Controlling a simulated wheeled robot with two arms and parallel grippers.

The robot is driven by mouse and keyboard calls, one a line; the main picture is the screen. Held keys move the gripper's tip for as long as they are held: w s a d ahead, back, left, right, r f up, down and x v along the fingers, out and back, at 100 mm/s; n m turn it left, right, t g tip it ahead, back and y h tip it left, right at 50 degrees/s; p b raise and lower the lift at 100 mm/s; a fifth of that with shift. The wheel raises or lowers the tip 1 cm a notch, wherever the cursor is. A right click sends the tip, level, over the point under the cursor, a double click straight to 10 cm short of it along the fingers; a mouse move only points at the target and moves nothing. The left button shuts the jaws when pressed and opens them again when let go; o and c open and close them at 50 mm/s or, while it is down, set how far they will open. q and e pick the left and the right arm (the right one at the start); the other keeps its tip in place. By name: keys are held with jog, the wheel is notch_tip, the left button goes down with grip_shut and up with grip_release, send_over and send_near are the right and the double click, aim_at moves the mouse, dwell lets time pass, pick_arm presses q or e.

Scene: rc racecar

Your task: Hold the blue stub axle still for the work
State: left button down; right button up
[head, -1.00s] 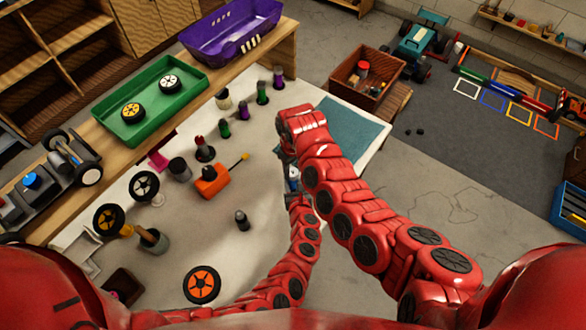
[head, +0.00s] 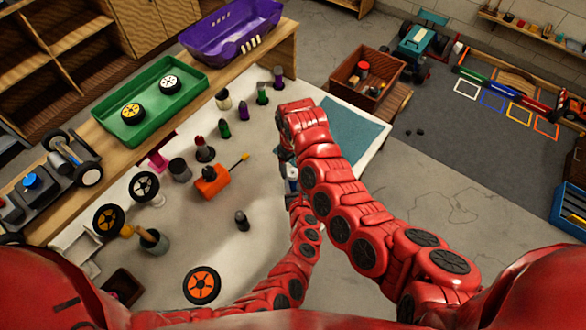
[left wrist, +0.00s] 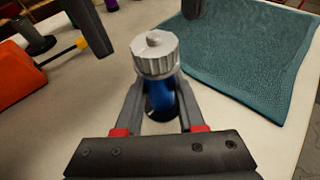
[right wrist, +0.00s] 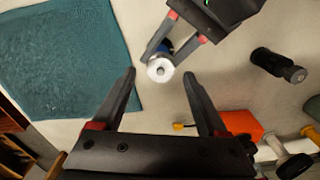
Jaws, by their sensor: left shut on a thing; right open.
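The blue stub axle (left wrist: 160,98) stands upright in the left wrist view, with a silver-grey ribbed nut (left wrist: 156,54) on its top end. My left gripper (left wrist: 160,108) is shut on the axle below the nut, one finger on each side. In the right wrist view the nut (right wrist: 160,69) shows end-on, with a little blue behind it and my left gripper (right wrist: 174,47) around it. My right gripper (right wrist: 159,75) is open; its fingertips appear either side of the nut in that view, apart from it. In the head view the axle is small and partly hidden by my right arm.
A teal mat (left wrist: 250,50) lies on the pale table beside the axle. An orange box (head: 211,181) with a yellow-tipped rod stands left of the grippers, with several dark and coloured pegs around it. An orange-rimmed wheel (head: 202,285) lies near the front. A green tray (head: 150,112) is farther back.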

aim_at(293, 171)
notch_tip(293, 171, up, 10)
dwell(0.3)
jog(key=shift+f, duration=0.1)
pick_arm(q)
jog(key=shift+c, duration=2.2)
grip_release()
jog(key=shift+s, duration=0.1)
jog(key=v, duration=1.2)
